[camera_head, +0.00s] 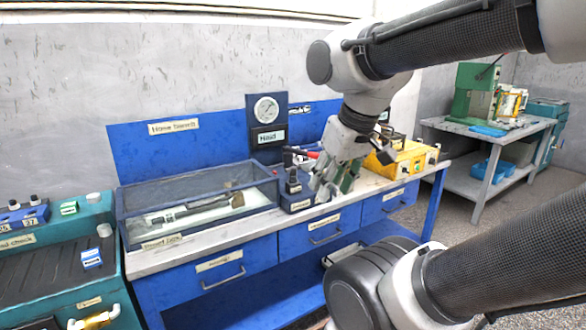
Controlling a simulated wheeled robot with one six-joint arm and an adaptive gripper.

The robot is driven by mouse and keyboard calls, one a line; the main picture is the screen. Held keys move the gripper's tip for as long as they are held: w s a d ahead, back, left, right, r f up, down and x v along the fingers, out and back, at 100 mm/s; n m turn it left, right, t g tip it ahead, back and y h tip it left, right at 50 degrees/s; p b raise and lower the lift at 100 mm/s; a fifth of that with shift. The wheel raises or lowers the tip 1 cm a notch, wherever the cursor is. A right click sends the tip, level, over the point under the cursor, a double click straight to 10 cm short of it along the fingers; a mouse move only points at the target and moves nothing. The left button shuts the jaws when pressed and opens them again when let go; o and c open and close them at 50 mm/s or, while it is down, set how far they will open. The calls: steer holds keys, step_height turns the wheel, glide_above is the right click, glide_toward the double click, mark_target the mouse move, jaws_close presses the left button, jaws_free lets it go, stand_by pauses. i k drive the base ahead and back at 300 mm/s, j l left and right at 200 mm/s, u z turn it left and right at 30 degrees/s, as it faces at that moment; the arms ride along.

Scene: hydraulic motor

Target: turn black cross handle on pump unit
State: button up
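My gripper (325,188) hangs from my arm over the blue workbench and points down. Its fingers are beside or in front of a small dark unit (295,188) with a pale label on its base. I cannot tell whether they touch it or how far apart they are. This unit may be the pump unit. No black cross handle can be made out clearly; the gripper and wrist cover part of this area. A small red part (305,153) shows just behind the unit.
A glass-topped case (195,205) stands left of the gripper. A pressure gauge (266,110) is on the back panel. A yellow box (405,160) stands to the right. A green machine (475,92) is on the far table. My arm link fills the lower right.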

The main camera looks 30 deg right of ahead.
mark_target(292, 170)
steer(key=i+l+z, duration=0.3)
steer(key=i, duration=0.15)
steer(key=i+z, duration=0.3)
steer(key=i, duration=0.15)
